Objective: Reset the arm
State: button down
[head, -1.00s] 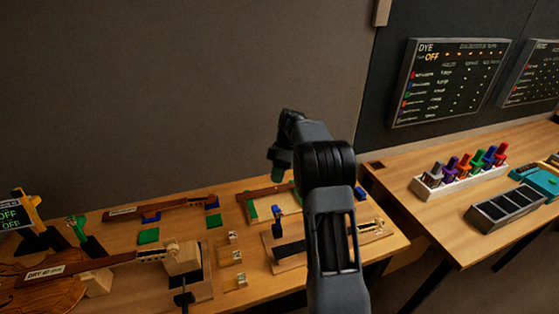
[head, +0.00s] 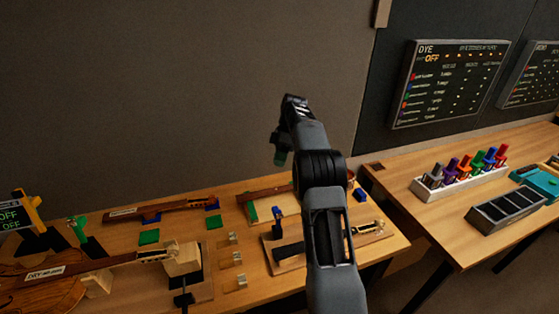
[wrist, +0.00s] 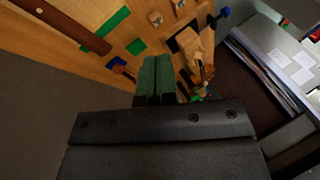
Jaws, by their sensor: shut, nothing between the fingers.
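My gripper (head: 280,157) hangs from my raised arm above the left workbench in the head view, in front of the bare wall. In the wrist view its green fingertips (wrist: 155,72) lie side by side, shut with nothing between them. The bench top shows below the fingers, well apart from them. In the head view my arm hides part of the bench's right side.
A violin (head: 45,292) and necks on wooden fixtures crowd the left bench (head: 190,231). On the right bench stand a white rack (head: 455,185) of coloured bottles and a dark tray (head: 505,210). A DYE board (head: 450,85) hangs behind. The air around my arm is clear.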

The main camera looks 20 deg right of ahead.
dwell(0.3)
notch_tip(320, 180, down, 5)
jog(key=m, duration=0.6)
jog(key=s+a+r+m+t+h, duration=0.1)
jog(key=s+a, duration=0.3)
jog(key=s, duration=0.5)
jog(key=s+a+r+m+t+h, duration=0.2)
jog(key=s+a+r+m+t, duration=0.1)
jog(key=s, duration=0.5)
jog(key=s+a+r+m+t+h, duration=0.2)
jog(key=s+a+r+m+t, duration=0.1)
jog(key=s, duration=0.6)
jog(key=shift+s+a+r+t, duration=0.35)
jog(key=shift+a+t, duration=0.35)
jog(key=shift+a, duration=0.7)
